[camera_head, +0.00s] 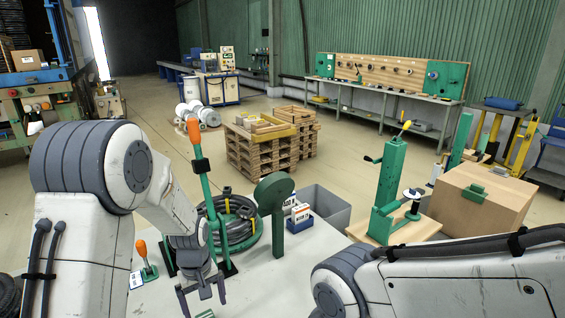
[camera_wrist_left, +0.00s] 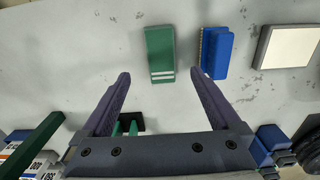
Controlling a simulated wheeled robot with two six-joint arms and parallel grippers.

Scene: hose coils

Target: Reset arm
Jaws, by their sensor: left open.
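My left gripper (camera_head: 202,294) is open and empty, low at the front of the pale work surface. In the left wrist view its two fingers (camera_wrist_left: 160,76) stand wide apart with nothing between their tips. A green block with white stripes (camera_wrist_left: 159,54) lies on the surface past the fingertips. Black hose coils (camera_head: 243,235) lie around a green stand just behind the left gripper in the head view. My right arm crosses the lower right of the head view, and its gripper is out of frame.
A blue brush-like block (camera_wrist_left: 216,53) and a white square plate (camera_wrist_left: 287,46) lie beyond the fingers. A grey bin (camera_head: 325,208), a green device with a lever (camera_head: 388,190) and a wooden box (camera_head: 480,200) stand to the right. An orange-handled lever (camera_head: 195,140) rises behind my left arm.

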